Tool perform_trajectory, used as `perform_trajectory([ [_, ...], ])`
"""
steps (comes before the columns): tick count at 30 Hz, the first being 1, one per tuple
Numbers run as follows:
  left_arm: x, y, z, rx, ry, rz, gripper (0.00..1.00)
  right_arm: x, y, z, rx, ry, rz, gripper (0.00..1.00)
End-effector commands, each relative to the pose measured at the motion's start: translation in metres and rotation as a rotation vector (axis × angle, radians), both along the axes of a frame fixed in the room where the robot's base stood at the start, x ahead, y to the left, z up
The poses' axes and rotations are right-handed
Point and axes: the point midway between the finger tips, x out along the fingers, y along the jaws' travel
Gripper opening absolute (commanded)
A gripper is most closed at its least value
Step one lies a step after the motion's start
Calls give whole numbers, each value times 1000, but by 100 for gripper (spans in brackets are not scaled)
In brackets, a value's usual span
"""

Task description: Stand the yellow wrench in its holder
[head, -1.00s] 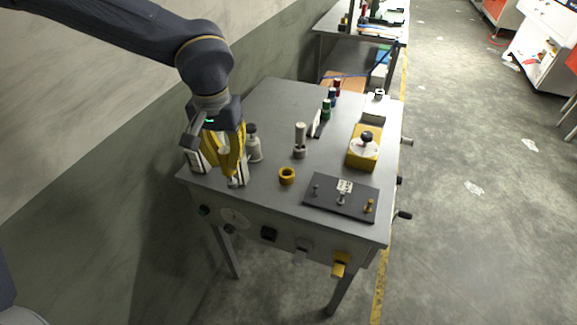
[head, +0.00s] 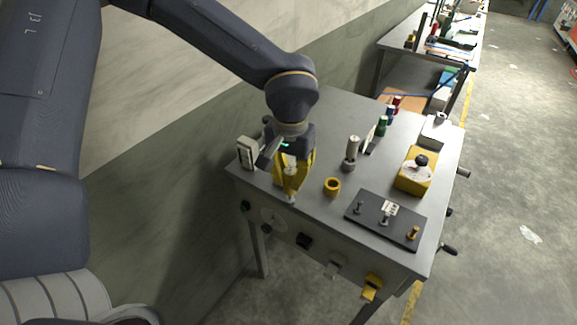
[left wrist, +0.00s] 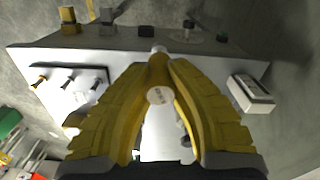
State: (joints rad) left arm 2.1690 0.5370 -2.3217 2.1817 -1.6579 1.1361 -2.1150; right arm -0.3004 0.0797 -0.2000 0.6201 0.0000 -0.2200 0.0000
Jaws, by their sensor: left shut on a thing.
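The yellow wrench (left wrist: 158,75), with a pale round labelled top and a pale tip, is held between the yellow fingers of my left gripper (head: 290,188), which is shut on it. In the head view the wrench is mostly covered by the fingers; its pale tip points down near the table's front left edge. I cannot tell whether the tip touches the table. The holder, a short yellow ring (head: 332,187), stands empty on the grey table (head: 300,215), to the right of the gripper and apart from it. In the left wrist view a finger seems to hide the ring. My right gripper is out of view.
A grey wrench (head: 352,150) stands in a holder behind the ring. A black plate with bolts (head: 385,219) and a yellow box (head: 415,170) are at the right. A white device (head: 246,153) stands left of the gripper. Small coloured spools (head: 382,125) stand behind.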

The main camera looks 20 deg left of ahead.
Motion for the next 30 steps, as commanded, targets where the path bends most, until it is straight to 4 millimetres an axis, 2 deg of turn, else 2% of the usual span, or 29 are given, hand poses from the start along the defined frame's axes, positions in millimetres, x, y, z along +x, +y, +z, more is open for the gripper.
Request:
perform_trajectory([
  [1,5,-16,-6,-1,2,-17,0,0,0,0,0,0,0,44],
  [3,14,-34,-11,-3,1,-33,0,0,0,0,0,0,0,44],
  [9,48,-80,-12,-4,-2,-62,0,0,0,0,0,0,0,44],
  [15,87,-107,3,-4,-4,-32,0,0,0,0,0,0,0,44],
  [19,109,-110,19,-1,-6,9,0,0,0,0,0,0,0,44],
  [24,128,-99,42,2,-8,60,0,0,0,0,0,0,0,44],
  [30,127,-84,44,3,-11,78,0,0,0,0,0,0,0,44],
])
